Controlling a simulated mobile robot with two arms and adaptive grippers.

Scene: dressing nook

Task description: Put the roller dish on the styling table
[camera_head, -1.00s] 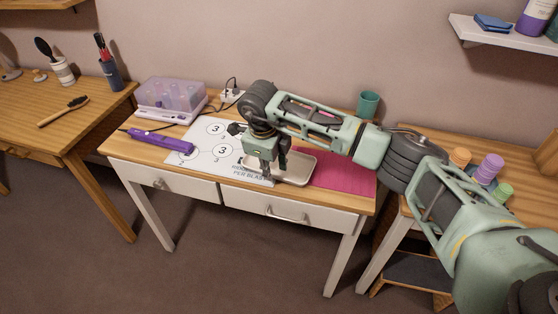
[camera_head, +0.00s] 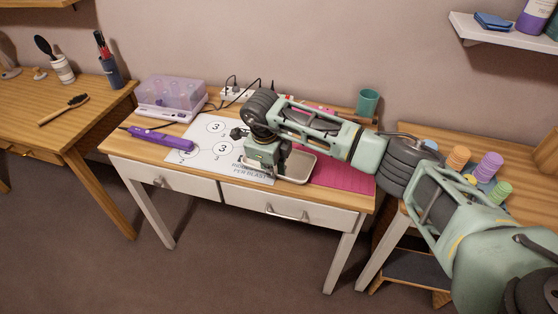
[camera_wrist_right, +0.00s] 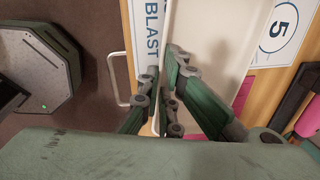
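The roller dish is a shallow cream tray (camera_head: 301,167) on the middle table (camera_head: 128,152), partly on a printed white sheet and a pink mat. It looks empty where it shows; my right arm hides part of it. My right gripper (camera_head: 276,172) points down at its left end. In the right wrist view the gripper's fingers (camera_wrist_right: 162,70) are close together on either side of the dish's rim, apparently shut on it; the dish (camera_wrist_right: 215,40) fills the top middle. My left gripper is not in view. Which table is the styling table is not marked.
A purple styling wand (camera_head: 160,140), a clear lilac case (camera_head: 172,95) and a green cup (camera_head: 367,102) share the middle table. The left table (camera_head: 95,97) holds a brush (camera_head: 64,110) and has free room. Coloured rollers (camera_head: 488,167) stand on the right table.

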